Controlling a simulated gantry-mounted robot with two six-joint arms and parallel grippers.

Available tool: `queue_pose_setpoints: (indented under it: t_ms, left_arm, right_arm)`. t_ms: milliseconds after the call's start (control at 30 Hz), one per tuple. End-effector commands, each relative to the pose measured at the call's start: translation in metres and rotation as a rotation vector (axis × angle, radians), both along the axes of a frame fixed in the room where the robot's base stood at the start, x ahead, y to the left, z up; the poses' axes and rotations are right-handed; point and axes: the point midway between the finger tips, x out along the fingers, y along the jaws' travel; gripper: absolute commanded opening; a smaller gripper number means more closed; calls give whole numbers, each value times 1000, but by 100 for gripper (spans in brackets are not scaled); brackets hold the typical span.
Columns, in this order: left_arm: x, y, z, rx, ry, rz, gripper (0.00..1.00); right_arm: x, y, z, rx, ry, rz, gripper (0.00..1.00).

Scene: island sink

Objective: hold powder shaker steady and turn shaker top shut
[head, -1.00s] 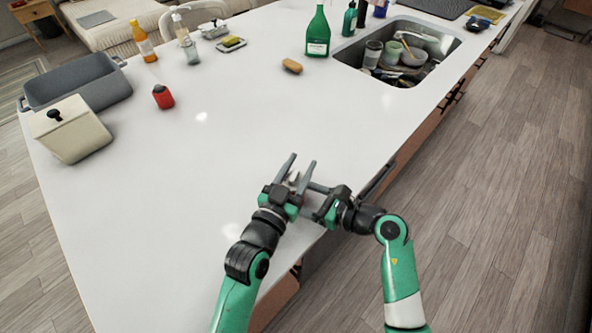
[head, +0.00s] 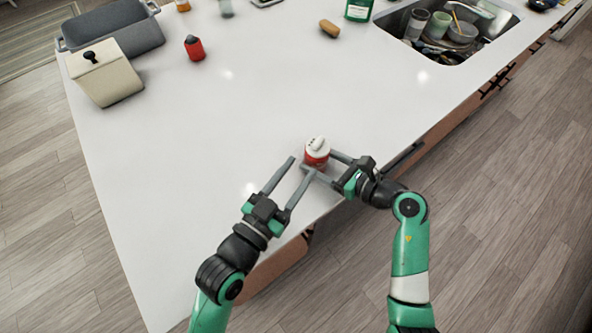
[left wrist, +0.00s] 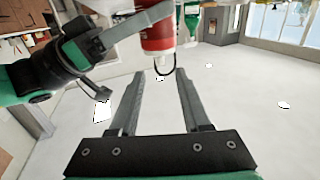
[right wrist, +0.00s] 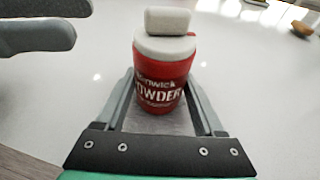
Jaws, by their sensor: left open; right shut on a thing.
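The powder shaker (head: 316,155) is a red can with a white top (head: 318,144), upright near the counter's front edge. My right gripper (head: 322,163) is shut around its body from the right. In the right wrist view the shaker (right wrist: 162,82) sits between the fingers, with a "POWDER" label and a raised white block on its top (right wrist: 167,22). My left gripper (head: 302,166) is open and empty, just left of the shaker. In the left wrist view the shaker (left wrist: 157,38) is beyond the open fingers, with a thin dark curve below it.
A red bottle (head: 194,48), a cream lidded box (head: 108,82) and a grey bin (head: 125,40) stand at the far left. A brown sponge-like piece (head: 329,28) and a sink (head: 460,58) with dishes are farther back. The counter's middle is clear.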

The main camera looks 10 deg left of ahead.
Motion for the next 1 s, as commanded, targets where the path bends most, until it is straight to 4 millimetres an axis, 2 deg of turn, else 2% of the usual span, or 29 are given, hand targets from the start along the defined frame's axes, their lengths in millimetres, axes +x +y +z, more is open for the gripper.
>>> queue_pose_setpoints:
  t_ms: [67,267,367,700,833,1000]
  left_arm:
    - [1,0,7,-6,-8,0,48]
    - [7,-3,6,-6,-5,0,48]
    - [20,-10,6,-5,-6,-1,48]
    - [87,-42,6,-5,-5,-1,48]
    - [102,-48,6,-6,-5,0,48]
    - [109,-52,6,-5,-5,0,48]
  right_arm:
    - [0,0,0,0,0,0,39]
    - [0,0,0,0,0,0,39]
    - [0,0,0,0,0,0,39]
    - [0,0,0,0,0,0,39]
    - [0,0,0,0,0,0,39]
    - [0,0,0,0,0,0,39]
